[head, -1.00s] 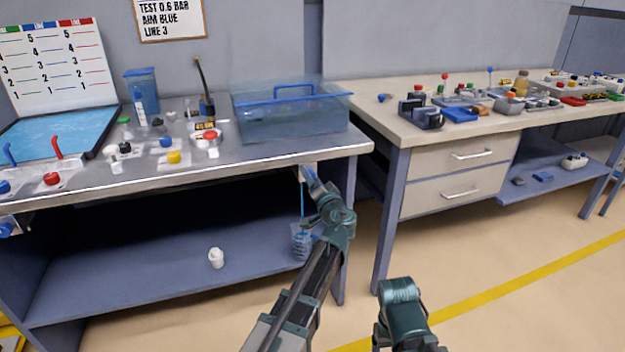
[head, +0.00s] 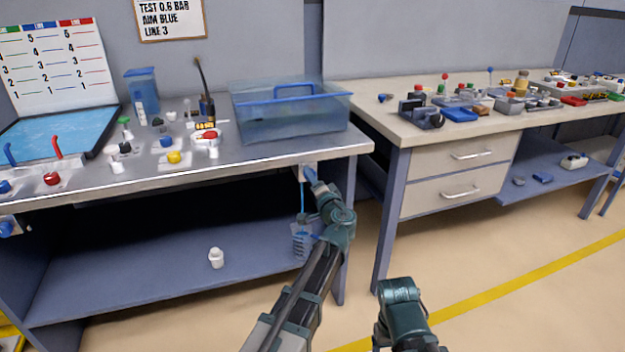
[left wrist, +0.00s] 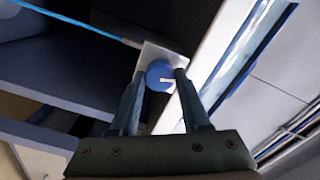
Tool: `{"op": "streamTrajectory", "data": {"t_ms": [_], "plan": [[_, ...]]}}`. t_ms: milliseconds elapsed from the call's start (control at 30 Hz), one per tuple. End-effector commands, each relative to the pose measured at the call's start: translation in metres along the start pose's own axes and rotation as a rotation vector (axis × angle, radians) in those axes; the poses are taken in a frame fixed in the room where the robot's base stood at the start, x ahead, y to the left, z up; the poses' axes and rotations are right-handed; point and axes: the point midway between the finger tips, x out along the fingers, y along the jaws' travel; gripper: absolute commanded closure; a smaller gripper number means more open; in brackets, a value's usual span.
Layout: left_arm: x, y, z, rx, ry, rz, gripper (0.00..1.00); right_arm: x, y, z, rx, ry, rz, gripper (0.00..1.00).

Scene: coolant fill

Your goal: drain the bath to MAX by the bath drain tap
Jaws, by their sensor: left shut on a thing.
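The bath (head: 335,122) is a clear bluish tank with a blue rim on the right end of the left bench. MAX cannot be read on it. The bath drain tap shows in the left wrist view as a round blue knob (left wrist: 157,72) with a white pointer, on a pale plate (left wrist: 150,52). My left gripper (left wrist: 160,80) is shut on this knob, one finger on each side. In the head view my left gripper (head: 311,175) is at the bench's front edge, below the bath, and hides most of the tap.
A thin blue tube (head: 302,197) hangs below the tap towards a clear ribbed container (head: 302,245) on the lower shelf. A white cup (head: 216,258) stands left of it. Valves, bottles and a blue tray (head: 60,130) crowd the bench top. A second bench (head: 365,110) stands right.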

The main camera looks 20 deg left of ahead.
Motion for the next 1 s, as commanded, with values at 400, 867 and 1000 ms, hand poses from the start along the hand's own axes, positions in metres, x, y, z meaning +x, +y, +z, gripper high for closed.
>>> {"op": "streamTrajectory", "data": {"t_ms": [400, 867, 1000], "plan": [[-0.0005, 0.0006, -0.0003, 0.215, 0.001, 0.001, 1.00, 0.0003, 0.0000, 0.0000, 0.000, 0.000, 0.000, 0.23], [-0.0006, 0.0008, -0.0003, 0.261, 0.001, 0.001, 1.00, 0.0003, 0.0000, 0.0000, 0.000, 0.000, 0.000, 0.23], [-0.0006, 0.0008, -0.0003, 0.260, 0.001, 0.001, 1.00, 0.0004, 0.0000, 0.0000, 0.000, 0.000, 0.000, 0.23]]}}
